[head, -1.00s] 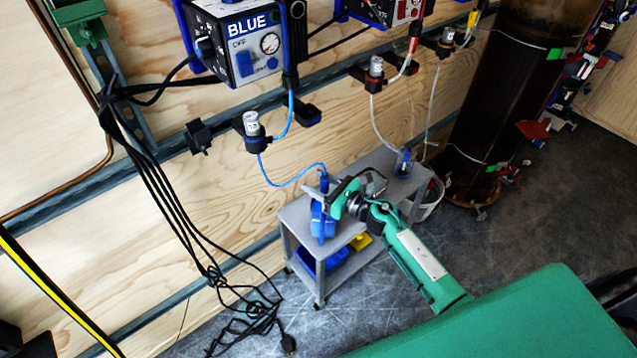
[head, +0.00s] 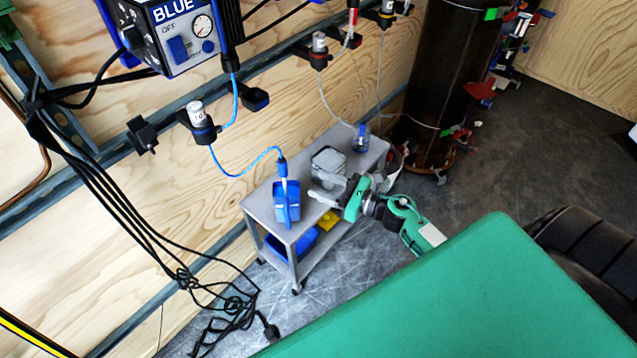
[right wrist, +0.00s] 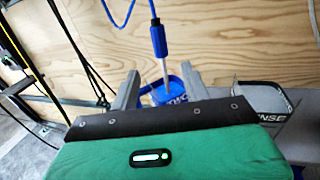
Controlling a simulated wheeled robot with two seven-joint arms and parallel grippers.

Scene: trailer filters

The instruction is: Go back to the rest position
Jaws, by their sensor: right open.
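My right gripper (head: 322,196) is open and empty beside the small grey cart (head: 262,212). It is to the right of a blue container (head: 279,215) on the cart top and apart from it. A blue-and-white probe (head: 284,185) on a blue tube stands upright in or against the container. In the right wrist view, the right gripper (right wrist: 160,86) has its fingers spread. The probe (right wrist: 158,42) and container (right wrist: 172,92) show beyond the gap between them. My left gripper is not in view.
The blue control box (head: 180,35) is on the wall. Black cables (head: 130,215) hang at the left. A dark cylinder (head: 440,80) stands at the back right.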

